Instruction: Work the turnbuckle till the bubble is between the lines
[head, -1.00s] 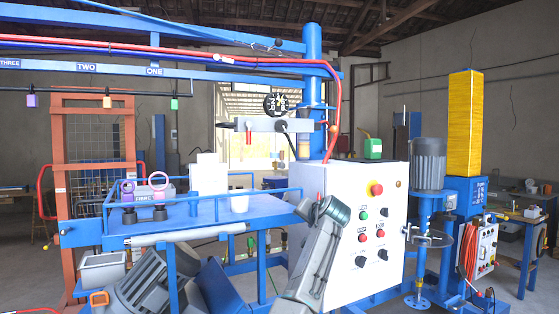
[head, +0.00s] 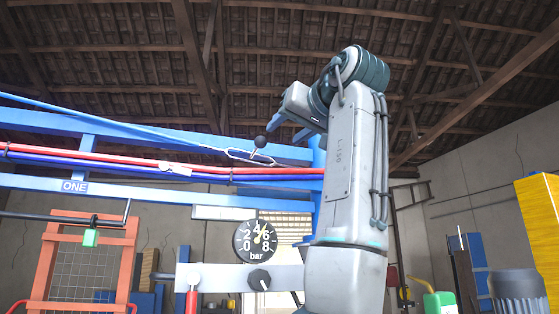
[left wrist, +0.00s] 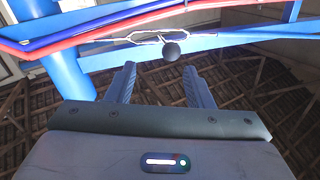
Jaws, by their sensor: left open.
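The turnbuckle (head: 252,156) is a slim silver open frame at the end of the blue stay rod, in front of the blue overhead beam. A black ball knob (head: 260,141) stands on it. In the left wrist view the turnbuckle (left wrist: 146,38) and its black ball (left wrist: 171,51) lie just beyond my fingertips. My left gripper (head: 284,128) is open and empty, right of the ball in the head view. In the left wrist view its two fingers (left wrist: 159,69) are spread, with the ball ahead of the gap and apart from them. I cannot make out the bubble or its lines.
Red and blue hoses (head: 120,162) run along the blue beam (head: 40,183) close to the turnbuckle. A pressure gauge (head: 255,240) sits below on a grey bar with a black knob. The blue post (head: 317,160) is partly hidden behind my arm. Open room lies above the beam.

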